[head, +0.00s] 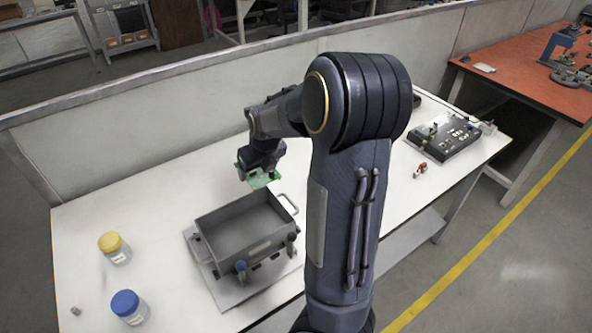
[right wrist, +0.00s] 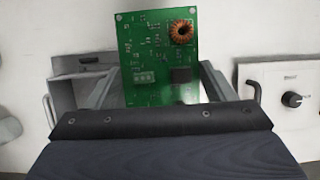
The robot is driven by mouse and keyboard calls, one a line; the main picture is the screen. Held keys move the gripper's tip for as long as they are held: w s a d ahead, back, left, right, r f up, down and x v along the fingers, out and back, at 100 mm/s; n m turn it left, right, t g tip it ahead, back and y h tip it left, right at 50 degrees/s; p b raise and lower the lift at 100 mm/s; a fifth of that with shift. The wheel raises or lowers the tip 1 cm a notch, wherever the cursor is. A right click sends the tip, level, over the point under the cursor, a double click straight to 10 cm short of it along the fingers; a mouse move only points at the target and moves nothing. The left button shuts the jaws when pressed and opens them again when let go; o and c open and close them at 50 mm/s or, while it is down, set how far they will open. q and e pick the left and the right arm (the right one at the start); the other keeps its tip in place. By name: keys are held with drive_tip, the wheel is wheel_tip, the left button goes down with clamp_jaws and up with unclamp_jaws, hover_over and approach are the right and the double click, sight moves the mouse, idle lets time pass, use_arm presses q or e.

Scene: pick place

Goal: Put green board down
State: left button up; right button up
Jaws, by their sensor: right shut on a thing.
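The green board (right wrist: 158,62) is a circuit board with a copper coil, a terminal block and small parts. In the right wrist view it stands between the two fingers of my right gripper (right wrist: 160,90), which is shut on it. In the head view the green board (head: 262,180) shows as a small green patch under my right gripper (head: 258,172), above the back edge of a grey open box (head: 225,222). The fingertips are partly hidden in the head view. My left gripper is not in view.
The grey box sits on a light base plate. A yellow-lidded jar (head: 114,247) and a blue-lidded jar (head: 128,306) stand to its left. A black device (head: 445,138) lies at the right of the white table (head: 170,195). My right arm hides part of the table.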

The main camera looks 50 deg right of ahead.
drive_tip(key=w+d+f, duration=0.8)
drive_tip(key=d+f, duration=0.1)
drive_tip(key=shift+w+b, duration=0.35)
drive_tip(key=shift+w, duration=0.05)
drive_tip(key=shift+s+x, duration=0.2)
drive_tip(key=shift+x, duration=0.75)
drive_tip(key=shift+s+x, duration=0.2)
drive_tip(key=shift+x, duration=0.8)
drive_tip(key=shift+f, duration=0.25)
drive_tip(key=o, duration=1)
drive_tip(key=shift+s, duration=0.1)
